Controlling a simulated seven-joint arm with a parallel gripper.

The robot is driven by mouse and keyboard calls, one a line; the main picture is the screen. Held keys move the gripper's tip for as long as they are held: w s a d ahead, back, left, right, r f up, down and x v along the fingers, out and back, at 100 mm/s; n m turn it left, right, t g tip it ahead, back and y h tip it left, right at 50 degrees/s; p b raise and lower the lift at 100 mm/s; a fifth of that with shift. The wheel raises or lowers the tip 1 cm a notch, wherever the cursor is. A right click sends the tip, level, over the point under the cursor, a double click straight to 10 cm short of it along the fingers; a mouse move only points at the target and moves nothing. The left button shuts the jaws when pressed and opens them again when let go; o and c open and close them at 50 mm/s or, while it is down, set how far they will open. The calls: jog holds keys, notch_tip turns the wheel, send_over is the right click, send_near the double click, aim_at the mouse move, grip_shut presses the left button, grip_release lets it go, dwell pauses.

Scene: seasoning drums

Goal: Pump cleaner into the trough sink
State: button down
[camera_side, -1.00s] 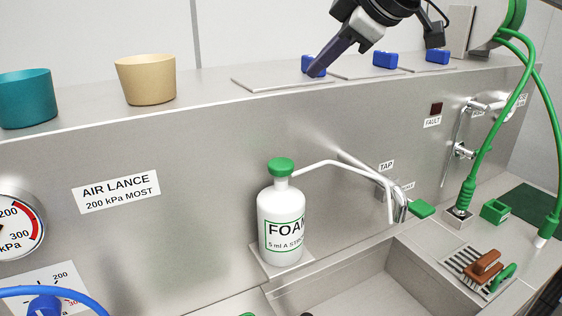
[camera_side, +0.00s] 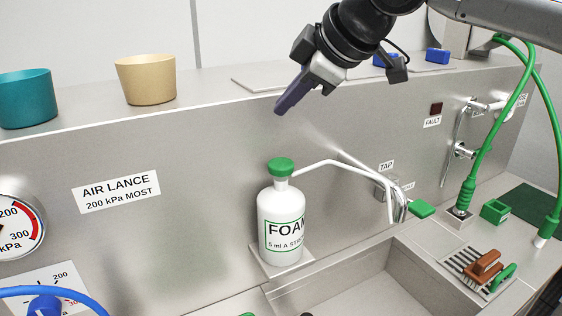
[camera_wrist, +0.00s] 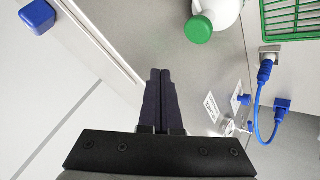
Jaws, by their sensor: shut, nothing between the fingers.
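The foam bottle (camera_side: 281,222) is white with a green pump cap (camera_side: 281,167) and a long bent spout (camera_side: 345,165). It stands upright on a small ledge at the sink's back left, and its spout reaches right. The green cap also shows at the top of the wrist view (camera_wrist: 198,29). The trough sink (camera_side: 350,285) is a steel basin at the lower middle of the side view. My gripper (camera_side: 280,110) is shut and empty, with dark fingers pointing down-left. In the side view it is above the green cap and apart from it. The closed fingers show in the wrist view (camera_wrist: 160,75).
A steel shelf (camera_side: 215,92) carries a teal cup (camera_side: 27,98), a tan cup (camera_side: 146,79) and blue blocks (camera_side: 437,55). A tap (camera_side: 398,200) with a green lever (camera_side: 421,209) is right of the bottle. A brown brush (camera_side: 483,267) lies on a rack by the sink.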

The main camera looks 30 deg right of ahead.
aim_at(280, 161)
jog(key=shift+f, duration=3.35)
jog(key=shift+f, duration=0.1)
jog(key=shift+f, duration=0.3)
jog(key=shift+f, duration=0.95)
dwell(0.5)
jog(key=shift+r, duration=1.35)
jog(key=shift+r, duration=2.5)
